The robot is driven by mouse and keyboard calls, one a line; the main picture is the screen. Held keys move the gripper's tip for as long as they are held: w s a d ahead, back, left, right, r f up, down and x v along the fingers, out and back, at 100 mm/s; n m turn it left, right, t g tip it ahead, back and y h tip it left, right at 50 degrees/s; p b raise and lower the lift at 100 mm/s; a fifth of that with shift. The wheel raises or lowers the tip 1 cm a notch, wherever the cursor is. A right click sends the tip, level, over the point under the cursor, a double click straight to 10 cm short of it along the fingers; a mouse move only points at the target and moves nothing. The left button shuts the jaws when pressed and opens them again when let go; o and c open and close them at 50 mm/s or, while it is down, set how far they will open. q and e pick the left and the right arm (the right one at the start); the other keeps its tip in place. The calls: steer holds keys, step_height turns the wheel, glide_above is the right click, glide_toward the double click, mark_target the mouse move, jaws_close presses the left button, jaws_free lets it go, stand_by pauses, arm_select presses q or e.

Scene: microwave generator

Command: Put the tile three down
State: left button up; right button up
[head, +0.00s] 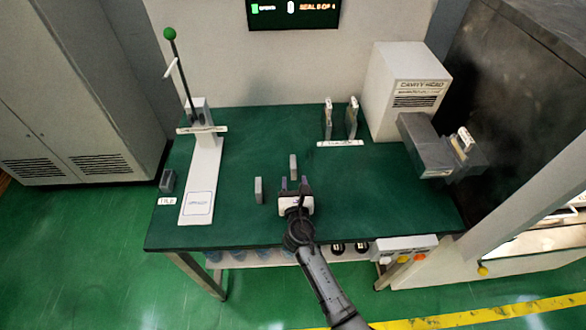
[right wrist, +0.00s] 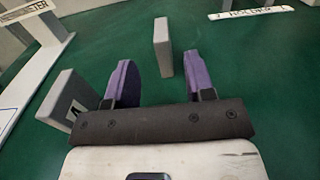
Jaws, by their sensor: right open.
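Two grey upright tiles stand on the green table (head: 225,222). One tile (head: 258,190) is left of my right gripper (head: 294,184); the other tile (head: 293,165) is just beyond its fingertips. In the right wrist view, the far tile (right wrist: 163,47) stands ahead of the gap between my open, empty purple fingers (right wrist: 160,82). The near tile (right wrist: 70,108) is beside the left finger, with a partly hidden dark mark. I cannot read which tile is number three. My left gripper is not in view.
A lever press (head: 203,155) with a white base stands at left, with a small grey block (head: 167,181) beside it. Two upright holder pieces (head: 328,118) stand at the back. A white box (head: 403,88) and grey fixture (head: 437,145) are at right.

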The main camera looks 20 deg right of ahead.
mark_target(293, 160)
steer(key=shift+b+x, duration=0.35)
steer(key=shift+x, duration=1.45)
steer(key=shift+r+b+x, duration=0.2)
steer(key=shift+b+x, duration=0.65)
steer(key=shift+x, duration=1.6)
steer(key=shift+d, duration=0.1)
jaws_close()
